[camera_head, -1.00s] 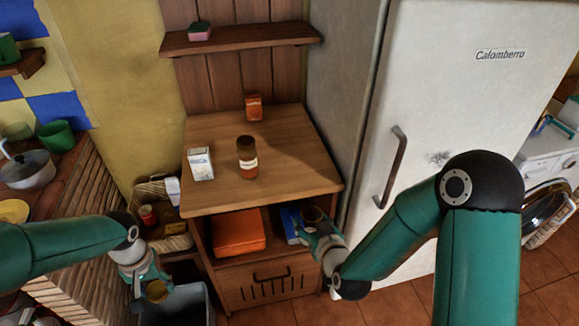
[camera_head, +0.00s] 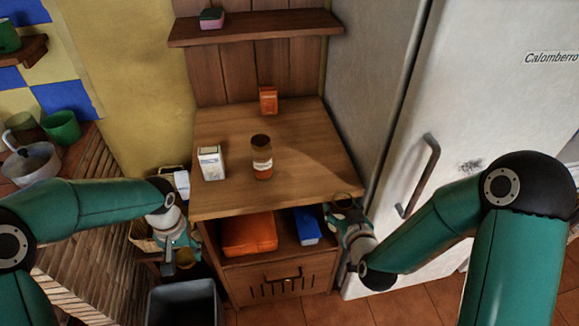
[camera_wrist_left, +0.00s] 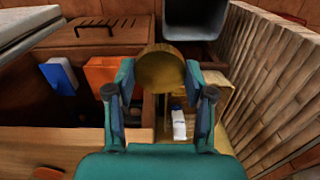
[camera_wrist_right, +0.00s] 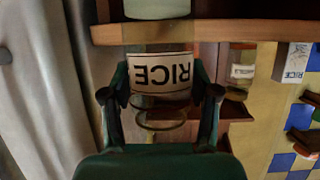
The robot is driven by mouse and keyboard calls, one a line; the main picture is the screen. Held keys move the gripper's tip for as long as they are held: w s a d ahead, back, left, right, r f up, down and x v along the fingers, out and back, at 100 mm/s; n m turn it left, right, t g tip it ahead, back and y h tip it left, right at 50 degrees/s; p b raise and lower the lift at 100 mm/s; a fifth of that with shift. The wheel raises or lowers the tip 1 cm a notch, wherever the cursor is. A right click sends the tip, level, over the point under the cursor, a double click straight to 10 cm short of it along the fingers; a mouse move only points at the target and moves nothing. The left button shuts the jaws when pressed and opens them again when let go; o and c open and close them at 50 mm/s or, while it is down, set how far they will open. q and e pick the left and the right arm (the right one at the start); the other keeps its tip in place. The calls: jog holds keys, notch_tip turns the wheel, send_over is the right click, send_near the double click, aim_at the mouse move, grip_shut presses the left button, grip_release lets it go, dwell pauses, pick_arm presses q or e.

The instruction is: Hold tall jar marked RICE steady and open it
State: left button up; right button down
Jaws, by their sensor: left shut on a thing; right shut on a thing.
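The tall jar marked RICE (camera_wrist_right: 160,78) is clear, with a white label. It appears upside down in the right wrist view, its open mouth ring at the bottom. My right gripper (camera_head: 345,208) is shut around the jar, in front of the counter's right front corner. A round brass-coloured lid (camera_wrist_left: 160,68) is between the fingers of my left gripper (camera_head: 182,252), which is shut on it. Lid and jar are well apart, at the left and right of the counter front.
On the wooden counter (camera_head: 310,185) stand a white carton (camera_head: 211,162), a brown-lidded jar (camera_head: 262,160) and an orange tin (camera_head: 268,100). The shelf below holds an orange box (camera_head: 249,234) and a blue box (camera_head: 307,227). A grey bin (camera_head: 185,303) stands below my left gripper. A fridge (camera_head: 405,120) is at right.

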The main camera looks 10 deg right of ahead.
pick_arm(q)
jog(key=shift+w+d+f, duration=0.1)
jog(key=shift+w+d, duration=0.05)
jog(key=shift+w, duration=0.05)
pick_arm(e)
jog(key=shift+d, duration=0.15)
pick_arm(q)
jog(key=shift+s, duration=0.15)
